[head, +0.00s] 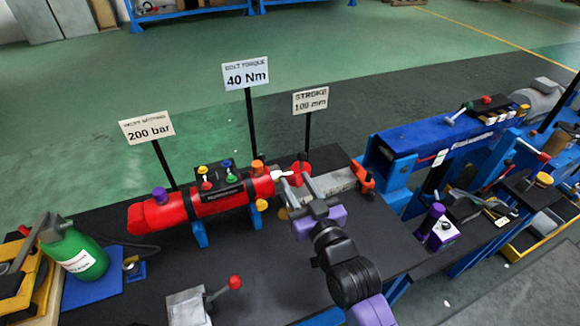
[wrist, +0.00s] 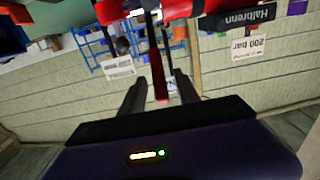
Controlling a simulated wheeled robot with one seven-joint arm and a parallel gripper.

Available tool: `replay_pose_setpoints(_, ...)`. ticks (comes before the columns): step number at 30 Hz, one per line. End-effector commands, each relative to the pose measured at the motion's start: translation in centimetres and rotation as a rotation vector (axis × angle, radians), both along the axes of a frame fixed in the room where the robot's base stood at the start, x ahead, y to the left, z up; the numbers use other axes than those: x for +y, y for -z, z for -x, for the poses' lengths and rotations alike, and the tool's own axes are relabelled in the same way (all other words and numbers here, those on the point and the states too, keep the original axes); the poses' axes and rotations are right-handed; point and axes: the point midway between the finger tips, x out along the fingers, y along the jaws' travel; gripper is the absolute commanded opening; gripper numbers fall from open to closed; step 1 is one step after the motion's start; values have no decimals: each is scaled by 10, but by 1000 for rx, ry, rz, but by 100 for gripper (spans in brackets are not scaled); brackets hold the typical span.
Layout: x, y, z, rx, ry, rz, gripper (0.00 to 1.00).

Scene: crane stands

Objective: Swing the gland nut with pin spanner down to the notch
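The red cylinder (head: 215,201) lies on the dark bench, its gland-nut end at the right, close to my gripper. In the wrist view the cylinder (wrist: 180,10) runs along the top, upside down. A dark pin spanner handle with a red grip (wrist: 159,84) hangs from its end into the space between my fingers. Its red end also shows in the head view (head: 301,168). My gripper (head: 291,180) is open around the handle, with a gap visible on each side in the wrist view (wrist: 160,82). The nut is partly hidden by my gripper, and I cannot make out the notch.
Signs on posts stand behind the cylinder, including the 40 Nm sign (head: 246,74). A green bottle (head: 78,254) stands at the left, a red-knobbed lever (head: 234,283) in front. A blue machine (head: 440,138) stands at the right. The bench's front middle is mostly clear.

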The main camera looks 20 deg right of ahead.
Motion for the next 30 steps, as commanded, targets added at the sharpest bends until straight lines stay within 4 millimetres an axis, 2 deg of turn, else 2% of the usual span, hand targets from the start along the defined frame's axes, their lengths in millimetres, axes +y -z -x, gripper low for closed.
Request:
replay_pose_setpoints(3, -1, -3, -20, -1, 1, 2, 38)
replay_pose_setpoints(9, -1, -1, -41, -1, 1, 1, 38)
replay_pose_setpoints(20, 0, 0, -47, -1, 1, 0, 38)
replay_pose_setpoints(21, 0, 0, -47, -1, 1, 0, 36)
replay_pose_setpoints(27, 0, 0, -47, -1, 1, 0, 0)
replay_pose_setpoints(30, 0, 0, -47, -1, 1, 0, 0)
